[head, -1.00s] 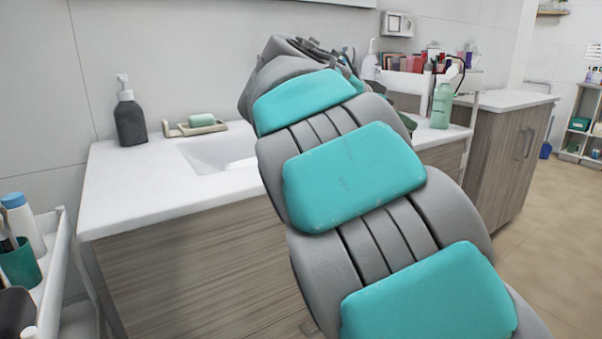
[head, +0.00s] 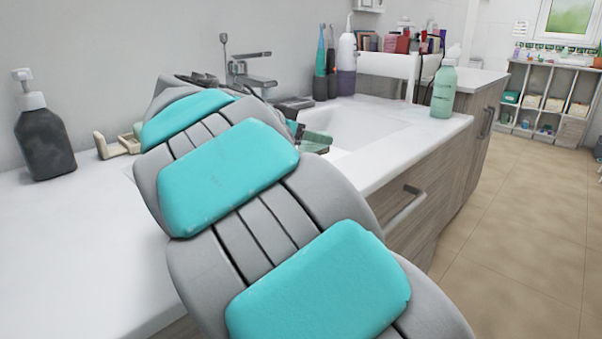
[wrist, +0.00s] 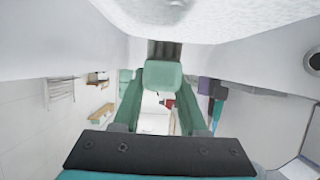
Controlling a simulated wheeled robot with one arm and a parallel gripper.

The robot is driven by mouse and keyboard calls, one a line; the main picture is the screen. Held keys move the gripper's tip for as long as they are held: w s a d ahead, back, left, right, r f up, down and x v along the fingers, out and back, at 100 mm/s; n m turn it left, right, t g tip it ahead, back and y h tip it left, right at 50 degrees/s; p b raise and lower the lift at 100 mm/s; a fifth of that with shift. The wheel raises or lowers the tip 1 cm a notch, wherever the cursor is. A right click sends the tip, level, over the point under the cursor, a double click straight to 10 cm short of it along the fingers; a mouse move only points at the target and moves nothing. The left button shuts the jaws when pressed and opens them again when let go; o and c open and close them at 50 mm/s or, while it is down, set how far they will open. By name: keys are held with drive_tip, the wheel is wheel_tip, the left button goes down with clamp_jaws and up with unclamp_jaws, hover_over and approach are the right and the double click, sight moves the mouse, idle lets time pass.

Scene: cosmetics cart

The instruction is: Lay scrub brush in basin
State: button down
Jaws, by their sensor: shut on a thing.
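My gripper (head: 308,138) is mostly behind my own arm in the head view, low at the left part of the white basin (head: 372,128). In the wrist view, my gripper (wrist: 163,98) is shut, its green fingers converging on the scrub brush (wrist: 163,74). The brush shows as a small pale green block end with a dark ribbed part beyond it. Most of the brush is hidden, and I cannot tell whether it touches the basin. White surfaces surround it in the wrist view.
A faucet (head: 250,72) rises behind the basin. A dark pump bottle (head: 43,130) and a soap tray (head: 112,148) stand left. Upright toothbrushes (head: 325,65), a white-purple bottle (head: 347,62) and a green bottle (head: 443,92) stand around the basin's back and right. The front counter is clear.

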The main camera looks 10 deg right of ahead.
drive_tip(key=shift+d+f, duration=0.15)
drive_tip(key=shift+f, duration=3.45)
drive_tip(key=shift+f, duration=0.1)
drive_tip(key=shift+c, duration=2.2)
unclamp_jaws()
drive_tip(key=shift+p, duration=0.35)
drive_tip(key=b+v, duration=0.2)
drive_tip(key=v, duration=1)
